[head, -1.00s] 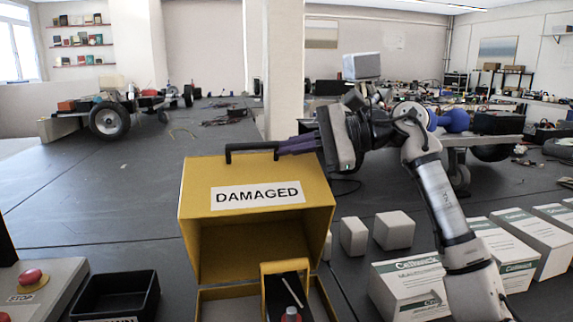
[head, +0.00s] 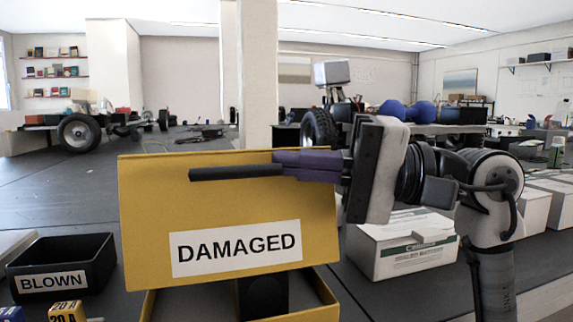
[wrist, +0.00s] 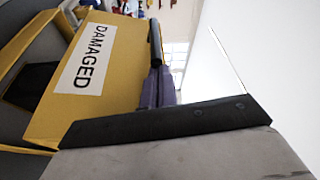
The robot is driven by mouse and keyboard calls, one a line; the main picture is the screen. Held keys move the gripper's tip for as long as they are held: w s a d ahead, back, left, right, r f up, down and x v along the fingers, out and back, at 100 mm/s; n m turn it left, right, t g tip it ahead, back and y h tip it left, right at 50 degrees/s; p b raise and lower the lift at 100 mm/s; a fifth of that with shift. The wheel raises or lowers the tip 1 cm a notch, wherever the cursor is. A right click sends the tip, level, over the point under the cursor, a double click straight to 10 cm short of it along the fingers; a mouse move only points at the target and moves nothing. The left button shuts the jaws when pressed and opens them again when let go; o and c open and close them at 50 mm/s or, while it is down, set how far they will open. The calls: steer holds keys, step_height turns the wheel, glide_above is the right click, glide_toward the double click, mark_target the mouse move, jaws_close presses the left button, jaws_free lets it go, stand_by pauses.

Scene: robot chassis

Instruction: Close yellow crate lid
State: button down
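The yellow crate (head: 322,290) stands in front of me in the head view. Its yellow lid (head: 150,215), labelled DAMAGED, is raised and tilted, with the crate's opening showing below it. A black bar handle (head: 230,173) sits along the lid's upper part. My gripper (head: 285,164) comes from the right, its purple fingers close together at the right end of the handle, and appears shut on it. In the wrist view, the fingers (wrist: 155,86) meet the black handle (wrist: 155,44) beside the lid (wrist: 115,60). The exact contact between the fingertips is partly hidden.
A black bin labelled BLOWN (head: 60,262) stands left of the crate, with small yellow and blue boxes (head: 66,311) in front. A white carton (head: 403,245) stands to the right under my arm. A dark object (head: 262,293) is inside the crate.

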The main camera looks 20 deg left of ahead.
mark_target(312, 234)
steer(key=s+f+n+b, duration=0.1)
steer(key=f, duration=0.1)
steer(key=s+d+f+n+b, duration=0.1)
steer(key=f+b, duration=0.1)
steer(key=s+d+f+n+g+b, duration=0.1)
steer(key=f, duration=0.1)
steer(key=shift+d+y, duration=0.15)
steer(key=shift+y, duration=0.25)
steer(key=shift+s, duration=0.1)
steer(key=shift+s+f+b, duration=0.1)
steer(key=shift+b, duration=0.2)
